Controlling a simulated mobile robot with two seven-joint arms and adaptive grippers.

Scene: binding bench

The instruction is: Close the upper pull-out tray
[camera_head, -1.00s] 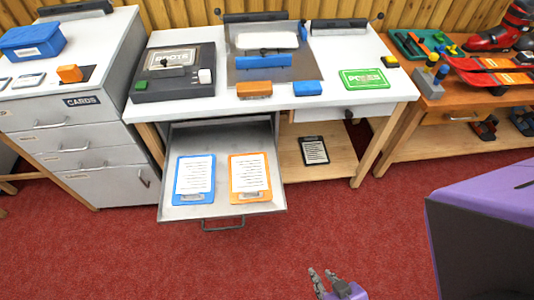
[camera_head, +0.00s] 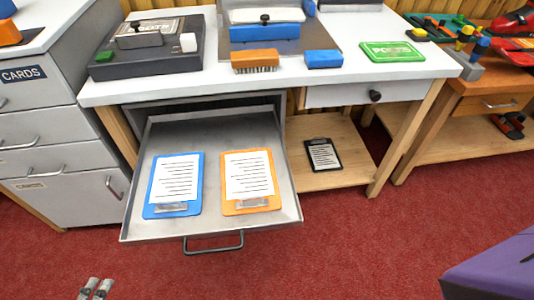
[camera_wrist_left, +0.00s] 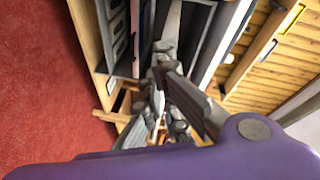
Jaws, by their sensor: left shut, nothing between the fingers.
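The grey metal pull-out tray (camera_head: 214,133) stands far out from under the white bench top, open toward me. A blue clipboard (camera_head: 174,184) and an orange clipboard (camera_head: 249,180) lie in it with printed sheets. Its dark bar handle (camera_head: 213,244) is on the front edge. My left gripper (camera_head: 95,287) shows only as fingertips at the bottom left, in front of the tray and to the left of its handle, apart from both. It is shut and empty. Its fingers also show in the left wrist view (camera_wrist_left: 165,70). My right gripper is not in view.
A grey cabinet (camera_head: 45,127) stands left of the bench. A white drawer with a black knob (camera_head: 375,96) is shut on the right. A black clipboard (camera_head: 323,155) lies on the lower wooden shelf. Red carpet (camera_head: 330,250) before the tray is clear.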

